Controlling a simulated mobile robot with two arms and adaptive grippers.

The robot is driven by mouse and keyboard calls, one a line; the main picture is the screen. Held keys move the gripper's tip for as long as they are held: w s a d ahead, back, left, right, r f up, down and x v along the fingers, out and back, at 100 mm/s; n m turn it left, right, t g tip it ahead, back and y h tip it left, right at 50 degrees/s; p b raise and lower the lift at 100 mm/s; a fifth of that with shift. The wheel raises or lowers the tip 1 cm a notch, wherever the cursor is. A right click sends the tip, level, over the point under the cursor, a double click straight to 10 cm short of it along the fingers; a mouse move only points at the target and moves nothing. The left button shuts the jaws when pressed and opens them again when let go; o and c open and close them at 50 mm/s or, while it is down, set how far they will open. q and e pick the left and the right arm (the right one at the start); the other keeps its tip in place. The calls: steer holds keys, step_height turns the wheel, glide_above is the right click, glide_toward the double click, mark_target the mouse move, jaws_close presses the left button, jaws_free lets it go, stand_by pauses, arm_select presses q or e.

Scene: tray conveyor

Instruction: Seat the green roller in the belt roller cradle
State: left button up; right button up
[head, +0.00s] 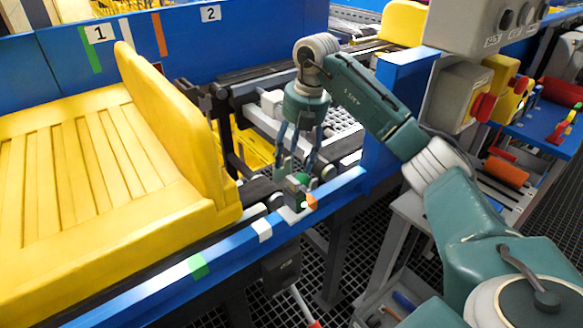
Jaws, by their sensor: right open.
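The green roller (303,179) is small in the head view and shows low between the fingers of my right gripper (297,168). This gripper points down and is open around or just above the roller; I cannot tell whether a finger touches it. The grey belt roller cradle (294,207) seems to be the small bracket at the blue rail, right by the roller. The fingers and bracket partly hide the roller, so I cannot tell whether it rests in the cradle. My left gripper is not in view.
A large yellow tray (150,140) stands on the conveyor at the left. The blue rail (225,252) runs along the conveyor's front edge. At the right are a control box with a red button (483,108) and an orange cylinder (506,171) on a shelf.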

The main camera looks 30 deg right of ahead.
arm_select(q)
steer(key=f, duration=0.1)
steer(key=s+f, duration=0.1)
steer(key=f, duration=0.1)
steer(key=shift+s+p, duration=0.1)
steer(key=shift+p, duration=0.25)
arm_select(e)
step_height(320, 180, up, 6)
steer(key=s, duration=0.1)
steer(key=shift+d, duration=0.25)
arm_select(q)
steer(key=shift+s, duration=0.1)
arm_select(e)
steer(key=shift+f, duration=0.1)
